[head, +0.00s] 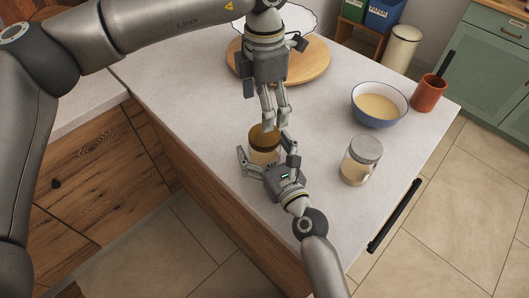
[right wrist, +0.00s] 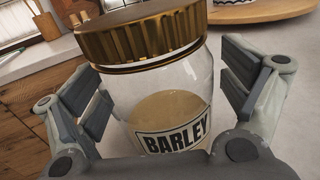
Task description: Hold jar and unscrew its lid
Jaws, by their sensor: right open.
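The barley jar (right wrist: 165,100) is clear glass with pale contents and a ribbed gold lid (right wrist: 140,32). It stands upright on the counter in the head view (head: 263,155), its lid on top (head: 262,136). My right gripper (head: 266,153) is open, one finger on either side of the jar; the right wrist view (right wrist: 165,88) shows gaps between glass and fingers. My left gripper (head: 276,125) points down just above and behind the lid in the head view. Its fingers look slightly apart with nothing between them. The right gripper hides the jar's lower part in the head view.
A second jar with a grey lid (head: 361,164) stands right of my right gripper. A blue-rimmed bowl (head: 379,121) and a red cup (head: 428,94) are farther right. A round wooden board (head: 316,66) lies behind my left gripper. The counter's left part (head: 175,90) is clear.

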